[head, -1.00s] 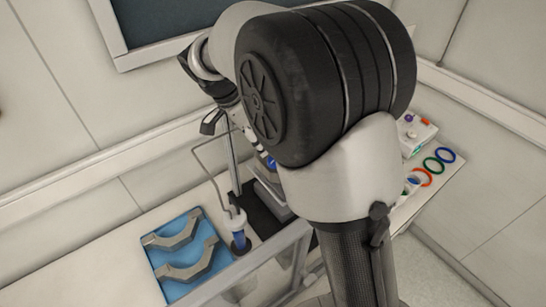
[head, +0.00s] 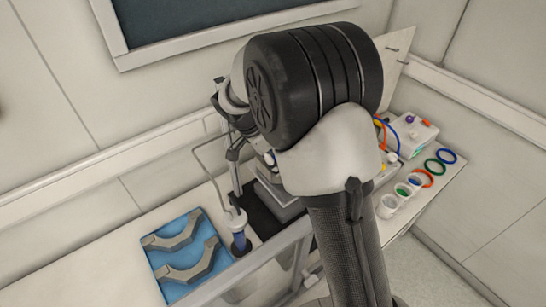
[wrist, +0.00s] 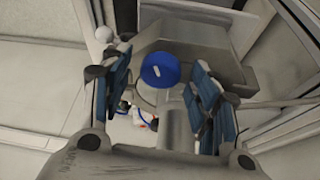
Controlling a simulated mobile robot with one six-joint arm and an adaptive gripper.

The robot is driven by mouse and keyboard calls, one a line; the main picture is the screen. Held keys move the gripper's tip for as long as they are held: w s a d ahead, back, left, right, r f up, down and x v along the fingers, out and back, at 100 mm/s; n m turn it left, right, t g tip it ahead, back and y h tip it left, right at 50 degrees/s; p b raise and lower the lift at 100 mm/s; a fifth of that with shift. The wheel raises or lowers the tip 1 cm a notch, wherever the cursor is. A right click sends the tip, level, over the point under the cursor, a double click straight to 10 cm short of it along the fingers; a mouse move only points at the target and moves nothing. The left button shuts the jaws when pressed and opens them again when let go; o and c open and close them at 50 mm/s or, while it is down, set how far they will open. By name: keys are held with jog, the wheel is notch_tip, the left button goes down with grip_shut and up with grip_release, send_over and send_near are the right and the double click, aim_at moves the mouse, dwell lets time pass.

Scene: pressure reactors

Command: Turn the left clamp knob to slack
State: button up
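A round blue knob (wrist: 161,70) with a short white mark shows in the wrist view, in front of a grey metal body (wrist: 195,42). The mark stands nearly upright in the picture. My gripper (wrist: 164,84) is open, its two blue-padded fingers on either side of the knob's outline with gaps on both sides. I cannot tell the depth between fingertips and knob, or whether this is the left knob. In the head view my arm hides the gripper and most of the reactor.
A blue tray (head: 165,258) with two grey clamp halves lies at left. A blue-and-white cylinder (head: 237,228) stands beside it, near a clear panel (head: 262,262). White cups (head: 389,205), coloured rings (head: 446,156) and a white box (head: 412,134) are at right.

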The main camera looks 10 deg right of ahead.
jog(key=c, duration=1)
jog(key=shift+b, duration=0.3)
jog(key=n+b, duration=0.2)
jog(key=shift+s+f+n+t+y+b, duration=0.1)
jog(key=shift+n+t+y+b, duration=0.2)
jog(key=shift+n+t+b, duration=0.1)
jog(key=n+t+b, duration=0.1)
jog(key=n, duration=0.2)
jog(key=shift+s+d+n+y+b, duration=0.1)
jog(key=shift+d+n+y+b, duration=0.05)
jog(key=shift+n+y+b, duration=0.2)
jog(key=n, duration=0.1)
jog(key=n+y, duration=0.1)
jog(key=n+t, duration=0.1)
jog(key=shift+s+d+r+p, duration=0.1)
jog(key=shift+r+p, duration=0.15)
jog(key=shift+p, duration=0.15)
jog(key=shift+d+n+y+p, duration=0.1)
jog(key=shift+n+y+p, duration=0.75)
jog(key=shift+n+p, duration=1)
jog(key=shift+f+n, duration=0.1)
jog(key=shift+n, duration=0.2)
